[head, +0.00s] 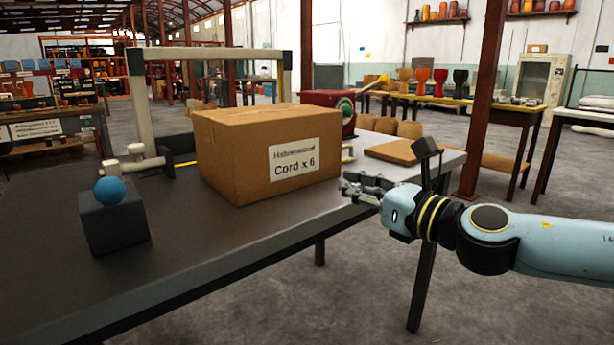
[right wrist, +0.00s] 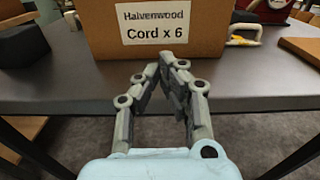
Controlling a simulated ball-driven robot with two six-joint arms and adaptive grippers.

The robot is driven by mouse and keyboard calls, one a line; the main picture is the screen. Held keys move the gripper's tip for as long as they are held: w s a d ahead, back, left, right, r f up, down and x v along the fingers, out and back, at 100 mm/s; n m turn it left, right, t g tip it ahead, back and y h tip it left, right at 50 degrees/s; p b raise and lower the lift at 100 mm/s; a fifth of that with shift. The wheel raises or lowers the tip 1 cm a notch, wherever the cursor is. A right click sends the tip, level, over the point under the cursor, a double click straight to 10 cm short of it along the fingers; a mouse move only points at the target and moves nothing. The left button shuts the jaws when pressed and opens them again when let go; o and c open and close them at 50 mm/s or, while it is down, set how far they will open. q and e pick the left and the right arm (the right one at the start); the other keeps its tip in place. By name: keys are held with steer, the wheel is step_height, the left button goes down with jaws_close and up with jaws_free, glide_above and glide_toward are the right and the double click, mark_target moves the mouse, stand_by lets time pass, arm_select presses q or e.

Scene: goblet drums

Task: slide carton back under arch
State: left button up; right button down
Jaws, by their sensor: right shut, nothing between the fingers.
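A brown cardboard carton (head: 235,160) with a white label reading "Cord x 6" stands on the dark table, in front of the arch. The arch (head: 138,98) is a pale frame with dark corners standing at the table's back; the carton hides part of its opening. My right gripper (head: 345,190) is shut and empty, at the table's front edge by the carton's right front corner. My left gripper is not in view.
A dark block with a blue ball (head: 109,191) sits at the table's left front. A pale wooden piece (head: 135,166) lies behind it. A brown board (head: 392,152) and a red device (head: 328,98) are to the carton's right. The front tabletop (head: 200,235) is clear.

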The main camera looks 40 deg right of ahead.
mark_target(299, 167)
steer(key=w, duration=0.1)
steer(key=w+p, duration=0.1)
steer(key=w, duration=0.2)
steer(key=shift+w+a+r+p, duration=0.15)
steer(key=shift+w+r+p, duration=0.15)
steer(key=shift+w, duration=0.1)
steer(key=w+p, duration=0.3)
steer(key=p, duration=0.1)
steer(key=w+p, duration=0.2)
steer(key=shift+w+a+f, duration=0.1)
steer(key=shift+w+a, duration=0.2)
steer(key=shift+w, duration=0.05)
arm_select(q)
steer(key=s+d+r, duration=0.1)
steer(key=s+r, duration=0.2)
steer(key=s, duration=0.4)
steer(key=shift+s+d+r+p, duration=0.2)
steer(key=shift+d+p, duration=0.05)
steer(key=shift+p, duration=0.15)
arm_select(e)
steer(key=shift+w+f, duration=0.25)
steer(key=shift+w, duration=0.2)
